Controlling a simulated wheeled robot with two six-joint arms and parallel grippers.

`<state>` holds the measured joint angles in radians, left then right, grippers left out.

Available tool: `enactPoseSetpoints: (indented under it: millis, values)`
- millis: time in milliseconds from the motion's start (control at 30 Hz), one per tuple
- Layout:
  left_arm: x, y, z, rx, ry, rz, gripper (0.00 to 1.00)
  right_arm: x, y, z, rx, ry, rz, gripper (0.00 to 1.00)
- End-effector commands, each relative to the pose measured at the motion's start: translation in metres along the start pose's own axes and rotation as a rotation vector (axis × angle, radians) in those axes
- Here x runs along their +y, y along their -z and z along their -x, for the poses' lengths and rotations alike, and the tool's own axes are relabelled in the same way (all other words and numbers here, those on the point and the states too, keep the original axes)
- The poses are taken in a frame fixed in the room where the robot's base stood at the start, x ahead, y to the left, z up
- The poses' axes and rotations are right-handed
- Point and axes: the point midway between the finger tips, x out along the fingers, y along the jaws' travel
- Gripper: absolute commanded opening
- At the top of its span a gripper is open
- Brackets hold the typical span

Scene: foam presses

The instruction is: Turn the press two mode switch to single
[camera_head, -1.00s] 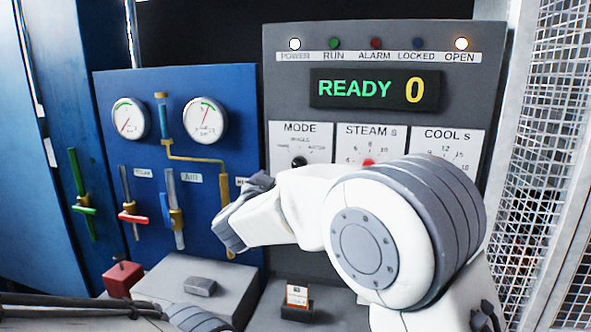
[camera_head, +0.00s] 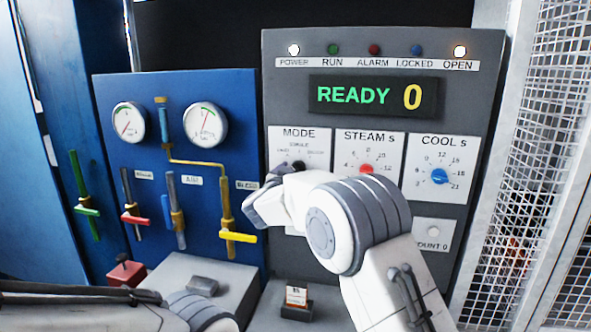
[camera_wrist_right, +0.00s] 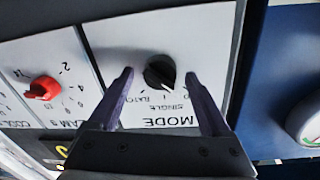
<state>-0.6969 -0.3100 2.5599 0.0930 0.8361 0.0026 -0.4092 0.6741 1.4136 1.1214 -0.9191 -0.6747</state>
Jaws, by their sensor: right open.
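The mode switch, a black round knob (camera_head: 297,166), sits under the MODE label on the grey press panel (camera_head: 470,100). In the wrist view the panel shows upside down, with the knob (camera_wrist_right: 160,72) between my two fingers. A small light mark shows on the knob's side toward the SINGLE label; its exact setting is hard to tell. My right gripper (camera_head: 262,206) is in front of the panel, just left of and below the knob. In the wrist view my right gripper (camera_wrist_right: 160,76) is open, with a gap on each side of the knob. My left gripper is not in view.
The red steam knob (camera_head: 367,169) and blue cool knob (camera_head: 439,176) are right of the mode switch. A blue gauge panel (camera_head: 240,100) with several valve handles stands left. A mesh fence (camera_head: 535,170) stands right. A grey box (camera_head: 165,275) lies below.

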Motion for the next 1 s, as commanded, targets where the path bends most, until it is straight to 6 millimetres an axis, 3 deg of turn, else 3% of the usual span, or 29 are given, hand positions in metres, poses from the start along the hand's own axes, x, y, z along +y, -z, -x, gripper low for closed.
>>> enactPoseSetpoints:
  millis: [167, 267, 400, 733, 1000]
  values:
    - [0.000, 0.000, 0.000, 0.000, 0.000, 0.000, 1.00, 0.000, -0.001, 0.000, 0.000, 0.000, 0.000, 0.82]
    - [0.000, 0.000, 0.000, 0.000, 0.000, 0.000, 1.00, 0.000, -0.001, 0.000, -0.001, 0.001, 0.000, 0.52]
    - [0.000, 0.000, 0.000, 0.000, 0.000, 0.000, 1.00, 0.000, -0.001, 0.000, -0.001, 0.001, 0.000, 0.00]
    - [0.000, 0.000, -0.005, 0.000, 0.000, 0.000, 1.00, 0.000, -0.001, 0.001, -0.004, 0.001, -0.050, 0.00]
    - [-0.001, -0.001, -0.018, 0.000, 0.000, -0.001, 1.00, 0.000, -0.002, 0.001, -0.016, -0.002, -0.226, 0.00]
